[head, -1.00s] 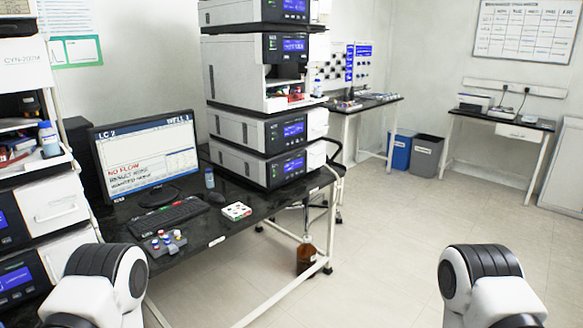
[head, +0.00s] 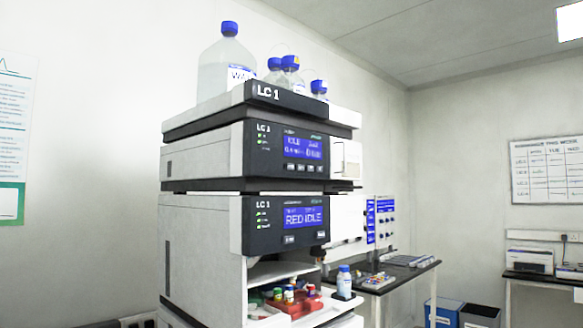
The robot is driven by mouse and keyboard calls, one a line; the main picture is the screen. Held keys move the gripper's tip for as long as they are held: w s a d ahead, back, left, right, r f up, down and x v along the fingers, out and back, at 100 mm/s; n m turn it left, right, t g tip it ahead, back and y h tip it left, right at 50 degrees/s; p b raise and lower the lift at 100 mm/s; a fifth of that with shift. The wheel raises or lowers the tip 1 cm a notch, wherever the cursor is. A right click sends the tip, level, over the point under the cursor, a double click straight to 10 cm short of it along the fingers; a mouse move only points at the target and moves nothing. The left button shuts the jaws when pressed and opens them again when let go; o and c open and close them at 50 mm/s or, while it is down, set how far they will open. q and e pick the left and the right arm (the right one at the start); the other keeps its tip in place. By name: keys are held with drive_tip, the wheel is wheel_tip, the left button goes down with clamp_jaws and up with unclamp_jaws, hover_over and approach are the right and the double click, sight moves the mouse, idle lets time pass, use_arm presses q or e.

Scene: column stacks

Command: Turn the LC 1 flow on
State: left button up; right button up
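The LC 1 stack stands in the middle of the head view. Its top tray (head: 300,102) carries an "LC 1" label and holds a large clear bottle (head: 212,72) with a blue cap and several smaller blue-capped bottles (head: 290,72). Below it, the upper LC 1 module (head: 204,156) has a blue screen (head: 303,147) reading "IDLE", with a row of small buttons (head: 304,168) beneath. Neither of my grippers is in view.
An open sampler bay (head: 285,271) below holds a red tray (head: 297,303) with vials. A small blue-capped bottle (head: 344,282) stands at its right. A side table (head: 408,276), bins (head: 480,315) and a wall whiteboard (head: 546,170) are farther right.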

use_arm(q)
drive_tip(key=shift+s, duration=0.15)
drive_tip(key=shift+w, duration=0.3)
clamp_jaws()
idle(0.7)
